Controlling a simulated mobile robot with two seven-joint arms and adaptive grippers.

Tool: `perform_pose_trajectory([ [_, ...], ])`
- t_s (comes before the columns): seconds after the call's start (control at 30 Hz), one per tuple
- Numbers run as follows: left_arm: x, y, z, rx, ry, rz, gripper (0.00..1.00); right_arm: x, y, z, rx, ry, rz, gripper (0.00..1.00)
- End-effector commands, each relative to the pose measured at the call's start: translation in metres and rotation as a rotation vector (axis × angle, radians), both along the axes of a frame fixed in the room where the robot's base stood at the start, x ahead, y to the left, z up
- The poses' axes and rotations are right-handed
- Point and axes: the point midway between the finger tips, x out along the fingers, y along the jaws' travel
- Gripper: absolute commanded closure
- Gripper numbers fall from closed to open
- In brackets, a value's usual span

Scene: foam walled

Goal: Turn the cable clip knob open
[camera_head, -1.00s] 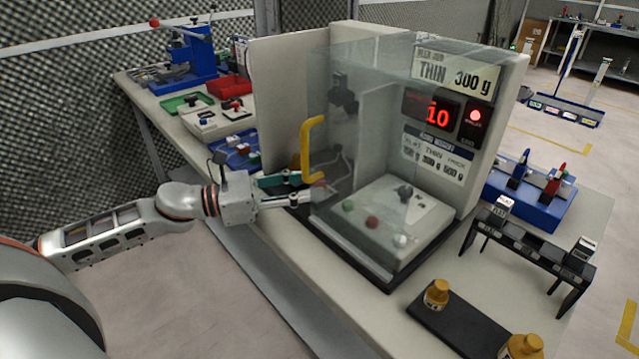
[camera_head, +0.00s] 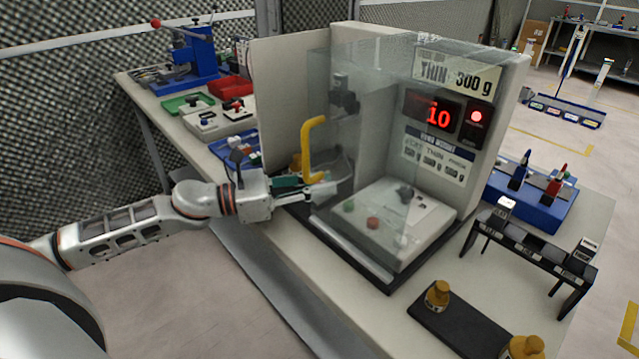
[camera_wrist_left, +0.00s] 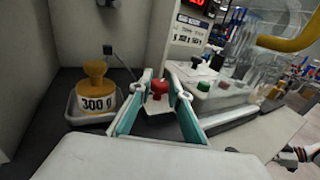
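A small red knob (camera_wrist_left: 159,88) on a pale plate (camera_wrist_left: 160,105) shows in the left wrist view; I take it for the cable clip knob. My left gripper (camera_wrist_left: 160,82) has its teal-lined fingers apart, one on each side of the knob; I cannot tell whether they touch it. In the head view the left gripper (camera_head: 331,184) reaches in from the left at the machine's open side, below the yellow handle (camera_head: 313,148). The knob is hidden there by the gripper.
A 300 g weight (camera_wrist_left: 96,90) stands in a grey tray left of the fingers. The clear cover (camera_head: 370,130) and the yellow handle are close to the left gripper. The machine's base has green, red and white buttons (camera_head: 373,223). Two more weights (camera_head: 437,294) stand at the front.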

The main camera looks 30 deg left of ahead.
Motion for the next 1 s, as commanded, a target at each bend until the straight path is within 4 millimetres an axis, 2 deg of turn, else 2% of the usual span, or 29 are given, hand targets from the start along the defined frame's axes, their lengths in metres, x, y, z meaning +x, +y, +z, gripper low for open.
perform_pose_trajectory([
  [0.13, 0.0, 0.0, 0.003, -0.001, -0.003, 0.013, 1.0, 0.001, 0.001, 0.006, 0.005, -0.005, -0.005, 0.6],
  [0.3, 0.0, -0.001, 0.011, -0.003, -0.009, 0.089, 1.0, 0.012, 0.001, 0.029, 0.011, -0.033, -0.008, 0.6],
  [0.5, 0.0, -0.001, 0.01, -0.004, -0.008, 0.199, 1.0, 0.012, 0.004, 0.043, 0.032, -0.033, -0.014, 0.6],
  [0.8, 0.0, 0.0, 0.002, -0.002, -0.002, 0.266, 1.0, -0.005, 0.012, 0.037, 0.053, 0.003, -0.01, 0.6],
  [1.0, 0.0, 0.0, 0.001, -0.001, -0.001, 0.266, 1.0, -0.007, 0.011, 0.033, 0.049, 0.009, -0.01, 0.6],
])
